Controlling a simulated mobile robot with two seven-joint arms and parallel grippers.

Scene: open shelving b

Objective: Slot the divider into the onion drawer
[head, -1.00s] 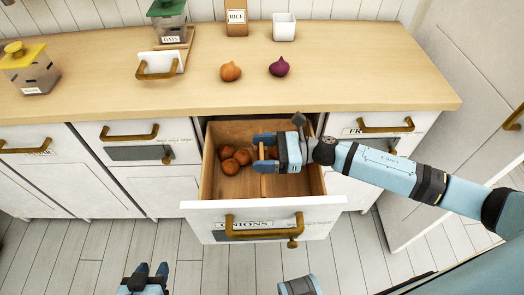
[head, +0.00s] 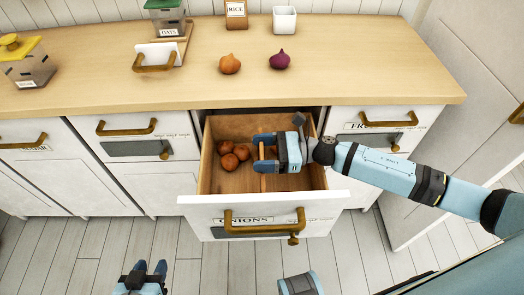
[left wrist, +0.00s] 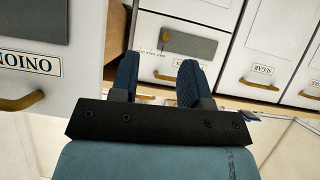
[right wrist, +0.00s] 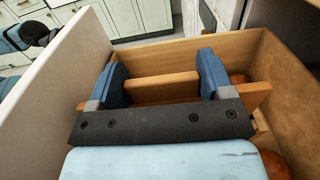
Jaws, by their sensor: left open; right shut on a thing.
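The onion drawer (head: 325,212) is pulled open under the counter. My right gripper (head: 264,153) is down in it, shut on the wooden divider (right wrist: 160,88). In the right wrist view the divider's upper part is between the fingers and a wider board runs below them across the drawer. In the head view only a thin upright strip of the divider (head: 263,183) shows; its lower edge and any slots are hidden. Several onions (head: 228,159) lie in the drawer left of the divider. My left gripper (head: 150,267) is open and empty, low in front of the cabinets.
An orange onion (head: 230,64) and a purple one (head: 280,59) sit on the counter (head: 350,70). Neighbouring drawers are closed.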

